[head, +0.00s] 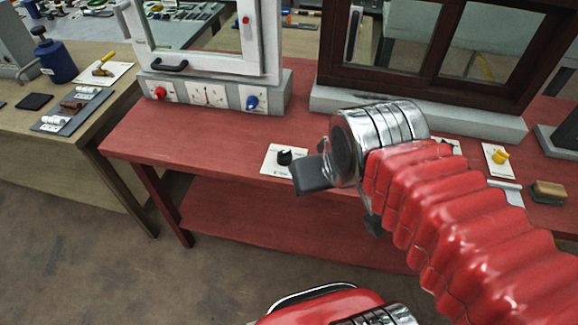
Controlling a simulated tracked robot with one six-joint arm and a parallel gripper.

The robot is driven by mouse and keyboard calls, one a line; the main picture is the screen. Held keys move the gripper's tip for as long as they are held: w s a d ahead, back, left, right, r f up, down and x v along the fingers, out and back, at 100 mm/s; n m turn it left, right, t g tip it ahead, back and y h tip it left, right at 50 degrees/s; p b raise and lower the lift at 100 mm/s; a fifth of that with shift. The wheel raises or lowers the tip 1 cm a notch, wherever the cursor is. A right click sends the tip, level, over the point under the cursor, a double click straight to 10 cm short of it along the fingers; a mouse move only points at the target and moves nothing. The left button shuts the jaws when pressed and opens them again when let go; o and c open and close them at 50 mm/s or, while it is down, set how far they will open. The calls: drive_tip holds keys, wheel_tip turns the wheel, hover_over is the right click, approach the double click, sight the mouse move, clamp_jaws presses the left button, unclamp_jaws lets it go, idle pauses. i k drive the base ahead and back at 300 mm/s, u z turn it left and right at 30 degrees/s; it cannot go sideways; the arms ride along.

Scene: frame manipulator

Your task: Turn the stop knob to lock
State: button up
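A black knob (285,157) stands on a white plate near the front edge of the red table, and its label is too small to read. A red knob (160,93) and a blue knob (252,102) sit on the panel under the white window frame. A yellow knob (501,156) stands on a white plate at the right. I cannot tell by label which is the stop knob. My gripper (342,199) is above the table's front edge, just right of the black knob and apart from it. Its two dark fingers are spread, with nothing visible between them.
The white window frame (133,38) and a dark brown window frame (328,50) stand along the back of the red table (190,133). Another white plate (447,146) is partly hidden behind my arm. A sponge (548,192) lies at right. The table's left part is clear.

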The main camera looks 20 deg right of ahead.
sight(284, 157)
drive_tip(key=z, duration=0.1)
drive_tip(key=i, duration=0.5)
drive_tip(key=u, duration=1.75)
